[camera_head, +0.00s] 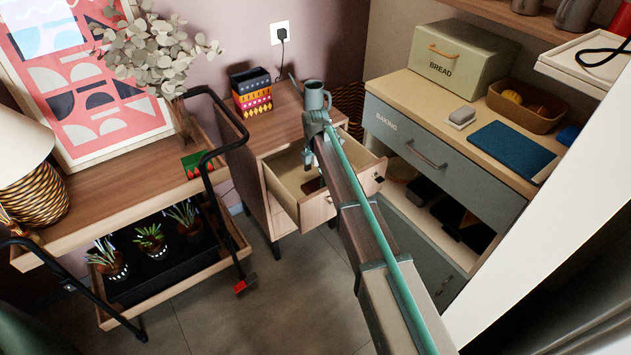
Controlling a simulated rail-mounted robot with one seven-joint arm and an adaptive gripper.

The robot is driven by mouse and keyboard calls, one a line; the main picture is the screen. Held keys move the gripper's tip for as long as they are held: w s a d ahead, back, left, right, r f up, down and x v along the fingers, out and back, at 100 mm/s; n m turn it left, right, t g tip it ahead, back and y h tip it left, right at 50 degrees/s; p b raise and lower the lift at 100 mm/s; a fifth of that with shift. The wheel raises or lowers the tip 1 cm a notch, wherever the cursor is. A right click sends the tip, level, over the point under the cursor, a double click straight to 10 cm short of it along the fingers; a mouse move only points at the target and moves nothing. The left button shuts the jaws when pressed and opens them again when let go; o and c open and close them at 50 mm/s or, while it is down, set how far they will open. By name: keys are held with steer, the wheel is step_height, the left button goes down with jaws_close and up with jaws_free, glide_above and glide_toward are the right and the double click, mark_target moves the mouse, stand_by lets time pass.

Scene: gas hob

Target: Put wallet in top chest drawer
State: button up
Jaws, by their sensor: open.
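The top drawer (288,192) of the small wooden chest (282,122) is pulled open. A small dark brown item (312,185), which looks like the wallet, lies inside the drawer, partly hidden by my arm. My gripper (308,166) is open and points down over the drawer, just above the brown item. The fingertips are small and partly covered by my arm, so I cannot tell whether they touch it.
To the right is a grey cabinet (440,160) with a bread box (460,62) and a basket (527,105). A wooden cart (110,195) with plants stands left. Floor between is clear.

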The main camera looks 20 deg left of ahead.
mark_target(315, 184)
step_height(315, 184, up, 9)
steer(key=shift+f, duration=0.2)
stand_by(0.4)
